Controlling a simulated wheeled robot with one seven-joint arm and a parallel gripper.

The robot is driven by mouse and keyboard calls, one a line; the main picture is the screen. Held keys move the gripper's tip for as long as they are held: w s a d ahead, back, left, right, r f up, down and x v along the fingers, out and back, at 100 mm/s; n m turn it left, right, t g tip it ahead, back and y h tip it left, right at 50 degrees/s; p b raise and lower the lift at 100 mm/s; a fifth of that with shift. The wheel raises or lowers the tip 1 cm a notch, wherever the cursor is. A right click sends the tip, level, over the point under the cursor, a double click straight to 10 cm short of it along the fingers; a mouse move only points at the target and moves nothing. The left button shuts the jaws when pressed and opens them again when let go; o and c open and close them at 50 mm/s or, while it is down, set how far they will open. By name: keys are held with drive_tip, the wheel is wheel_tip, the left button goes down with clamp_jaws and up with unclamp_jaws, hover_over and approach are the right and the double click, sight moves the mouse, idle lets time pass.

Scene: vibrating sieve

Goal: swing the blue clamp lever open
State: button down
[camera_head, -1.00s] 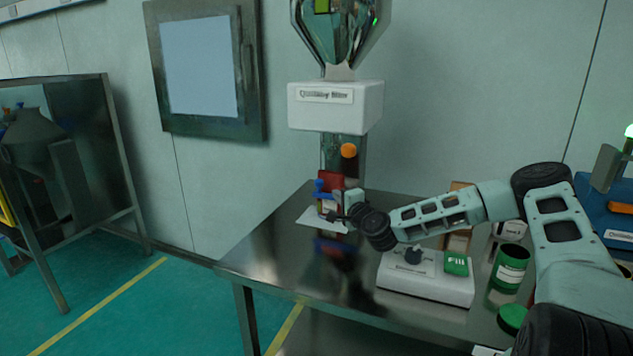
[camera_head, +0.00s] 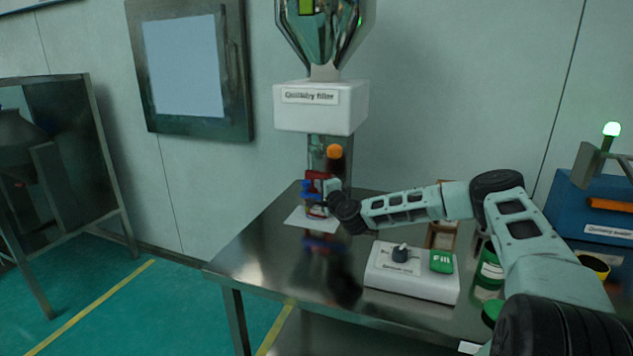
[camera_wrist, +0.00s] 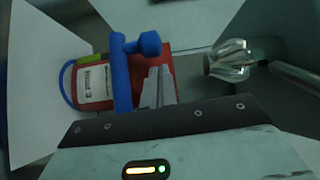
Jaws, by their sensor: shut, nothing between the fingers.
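The blue clamp lever (camera_wrist: 122,78) lies across the red clamp body (camera_wrist: 175,66) in the wrist view, with its blue knob (camera_wrist: 150,43) pointing right. The lever (camera_head: 308,190) and red part (camera_head: 320,181) are small in the head view, under the filler. My gripper (camera_wrist: 158,86) is shut and empty, with its fingertips just right of the lever and below the knob. I cannot tell whether they touch the lever. In the head view my gripper (camera_head: 331,188) is right beside the clamp, and its wrist hides part of that area.
A white control box (camera_head: 410,283) with a dark knob and green Fill button (camera_head: 441,261) stands on the metal table (camera_head: 262,262). Green containers (camera_head: 490,270) stand at right. The white filler housing (camera_head: 322,105) is above the clamp. An orange ball (camera_head: 334,151) is close above my gripper.

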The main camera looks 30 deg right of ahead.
drive_tip(key=shift+w+d, duration=0.2)
drive_tip(key=shift+w, duration=1.2)
drive_tip(key=shift+s+a, duration=0.1)
drive_tip(key=shift+a, duration=0.05)
drive_tip(key=shift+s+a, duration=0.15)
